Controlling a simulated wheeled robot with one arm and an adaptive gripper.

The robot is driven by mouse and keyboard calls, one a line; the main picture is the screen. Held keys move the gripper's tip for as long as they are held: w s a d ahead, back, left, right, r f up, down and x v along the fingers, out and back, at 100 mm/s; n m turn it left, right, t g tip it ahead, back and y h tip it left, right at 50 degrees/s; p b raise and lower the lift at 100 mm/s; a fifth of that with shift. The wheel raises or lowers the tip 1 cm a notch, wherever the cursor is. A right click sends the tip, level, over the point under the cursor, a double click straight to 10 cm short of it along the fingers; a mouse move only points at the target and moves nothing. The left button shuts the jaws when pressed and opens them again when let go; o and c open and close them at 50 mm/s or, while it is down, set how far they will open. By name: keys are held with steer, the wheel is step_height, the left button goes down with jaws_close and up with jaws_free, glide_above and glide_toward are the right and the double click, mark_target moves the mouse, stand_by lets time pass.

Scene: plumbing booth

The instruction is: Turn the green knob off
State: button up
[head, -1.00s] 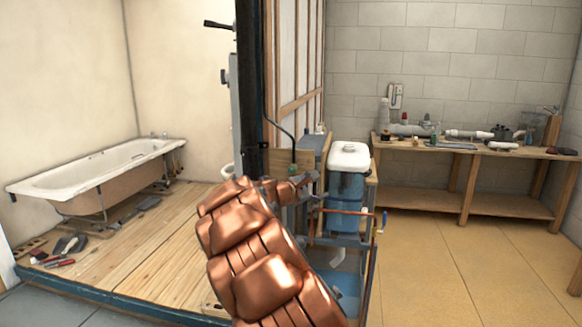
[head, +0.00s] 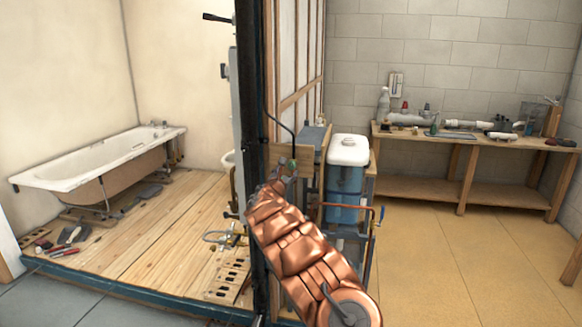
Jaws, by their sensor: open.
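The green knob (head: 293,164) is a small green spot in front of a wooden board, beside the dark upright post. A thin dark pipe curves down to it from above. My gripper (head: 286,170) is at the far end of my copper-coloured arm, right at the knob in the picture. It is open, but its fingers are tiny here. The gripper partly covers the knob. I cannot tell whether the fingers touch it or stand around it, nor which way the knob is turned.
A blue tank with a white lid (head: 348,150) stands just right of my arm, with a copper pipe (head: 348,207) and a blue handle (head: 382,212) below. The dark post (head: 250,100) rises close on the left. A workbench (head: 470,143) stands behind; the floor at right is clear.

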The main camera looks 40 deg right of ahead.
mark_target(291, 167)
steer(key=shift+w+d+f, duration=0.1)
steer(key=shift+w+d, duration=0.2)
steer(key=shift+d, duration=0.3)
steer(key=shift+w+d+p, duration=0.4)
steer(key=shift+d+p, duration=0.05)
steer(key=shift+p, duration=0.05)
steer(key=shift+p+x, duration=0.4)
steer(key=shift+x, duration=0.5)
steer(key=shift+w+d+p, duration=0.3)
steer(key=shift+d, duration=0.15)
steer(key=shift+x, duration=0.75)
steer(key=shift+s+d, duration=0.1)
steer(key=c, duration=1.2)
